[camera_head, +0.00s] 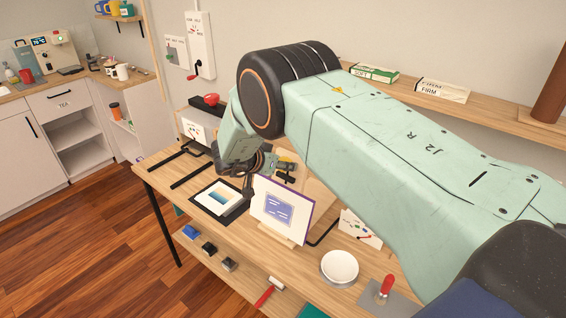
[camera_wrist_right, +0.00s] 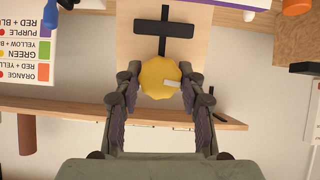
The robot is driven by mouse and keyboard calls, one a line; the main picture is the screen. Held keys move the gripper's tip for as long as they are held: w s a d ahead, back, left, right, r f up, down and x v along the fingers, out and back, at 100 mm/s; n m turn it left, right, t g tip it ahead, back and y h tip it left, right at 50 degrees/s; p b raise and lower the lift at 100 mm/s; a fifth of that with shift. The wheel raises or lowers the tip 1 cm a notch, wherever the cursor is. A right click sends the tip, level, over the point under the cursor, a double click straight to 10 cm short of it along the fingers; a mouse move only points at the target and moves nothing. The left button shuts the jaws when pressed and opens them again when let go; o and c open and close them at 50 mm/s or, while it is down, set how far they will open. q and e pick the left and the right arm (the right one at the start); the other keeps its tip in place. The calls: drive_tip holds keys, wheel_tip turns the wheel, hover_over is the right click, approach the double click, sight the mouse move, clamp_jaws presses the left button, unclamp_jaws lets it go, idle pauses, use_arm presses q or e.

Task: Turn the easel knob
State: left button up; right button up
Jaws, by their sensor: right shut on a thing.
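The yellow scalloped knob (camera_wrist_right: 158,72) is in the middle of the right wrist view, in front of a pale wooden board (camera_wrist_right: 130,45) with a black cross-shaped bracket (camera_wrist_right: 164,27). In the head view my right arm comes in from the right, and the right gripper (camera_head: 267,165) is low over the bench; the arm and gripper mostly hide the knob there. My left gripper is not in view.
On the wooden bench (camera_head: 160,182) are a framed picture (camera_head: 217,198), an upright card (camera_head: 281,212), a white bowl (camera_head: 340,267) and a red-handled tool (camera_head: 385,288). A shelf (camera_head: 505,112) with SOFT (camera_head: 375,73) and FIRM (camera_head: 442,89) boxes runs behind my arm.

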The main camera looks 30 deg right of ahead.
drive_tip(key=shift+w+f+n+g+h+b, duration=0.1)
drive_tip(key=shift+f+n+g+h+b, duration=0.15)
drive_tip(key=shift+n+g+b, duration=0.5)
drive_tip(key=n+b, duration=0.2)
drive_tip(key=n, duration=0.1)
drive_tip(key=shift+a+f+h, duration=0.1)
drive_tip(key=shift+h, duration=0.25)
drive_tip(key=shift+o, duration=0.2)
drive_tip(key=n+g+h+b, duration=0.1)
drive_tip(key=n+b, duration=0.4)
drive_tip(key=shift+f+g+h+b, duration=0.2)
drive_tip(key=shift+g+h+b, duration=0.1)
drive_tip(key=shift+g+h, duration=0.1)
drive_tip(key=shift+n, duration=0.25)
drive_tip(key=shift+r, duration=0.15)
drive_tip(key=o, duration=1)
drive_tip(key=shift+c, duration=0.2)
drive_tip(key=shift+o, duration=0.9)
drive_tip(key=shift+s+r, duration=0.15)
drive_tip(key=shift+s, duration=0.05)
